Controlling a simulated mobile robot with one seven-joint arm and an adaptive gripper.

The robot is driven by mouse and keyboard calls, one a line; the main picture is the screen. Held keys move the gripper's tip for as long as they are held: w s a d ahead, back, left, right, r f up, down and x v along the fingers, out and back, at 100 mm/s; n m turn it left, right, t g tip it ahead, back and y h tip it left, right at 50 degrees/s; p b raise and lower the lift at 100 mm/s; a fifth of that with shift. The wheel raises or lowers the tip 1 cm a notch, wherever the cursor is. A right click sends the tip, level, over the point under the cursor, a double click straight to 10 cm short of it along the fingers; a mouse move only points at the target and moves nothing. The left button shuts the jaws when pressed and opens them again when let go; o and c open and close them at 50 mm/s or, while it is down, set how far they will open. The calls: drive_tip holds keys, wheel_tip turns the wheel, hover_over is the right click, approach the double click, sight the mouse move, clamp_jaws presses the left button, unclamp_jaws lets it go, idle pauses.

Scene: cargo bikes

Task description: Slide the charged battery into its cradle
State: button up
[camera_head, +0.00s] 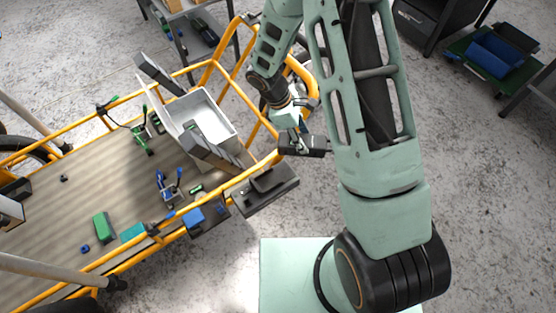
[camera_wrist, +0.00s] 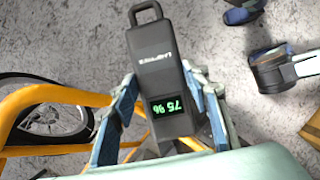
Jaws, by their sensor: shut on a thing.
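The battery (camera_wrist: 158,68) is a dark grey block with a loop handle at one end and lit green digits on its face. My gripper (camera_wrist: 162,108) is shut on it, one blue finger on each side. In the head view the battery (camera_head: 305,147) hangs in my gripper (camera_head: 292,130), clear of the bike's orange rail. A black tray-like holder (camera_head: 266,190), which looks like the cradle, is fixed outside the rail, below and left of the battery. The battery is apart from it. I cannot make out the cradle in the wrist view.
The orange rail (camera_head: 234,181) runs beside the holder. A pale grey bin (camera_head: 206,118) and several small tools and boxes lie on the cargo bed (camera_head: 75,200). The floor right of the holder is clear. A bike wheel (camera_wrist: 45,115) shows at left in the wrist view.

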drive_tip(key=a+f+n+t+b, duration=0.1)
drive_tip(key=a+f+n+b, duration=0.2)
drive_tip(key=f+b, duration=0.4)
drive_tip(key=a+f+n+t+b, duration=0.2)
drive_tip(key=a+f+n+b, duration=0.2)
drive_tip(key=f, duration=0.6)
drive_tip(key=shift+w+a+n+y+b, duration=0.15)
drive_tip(key=shift+w+n+y+b, duration=0.2)
drive_tip(key=shift+b, duration=1.05)
drive_tip(key=shift+f+b, duration=1.6)
drive_tip(key=shift+f, duration=0.05)
idle(0.7)
drive_tip(key=o, duration=1.4)
drive_tip(key=shift+c, duration=0.2)
drive_tip(key=v, duration=1.2)
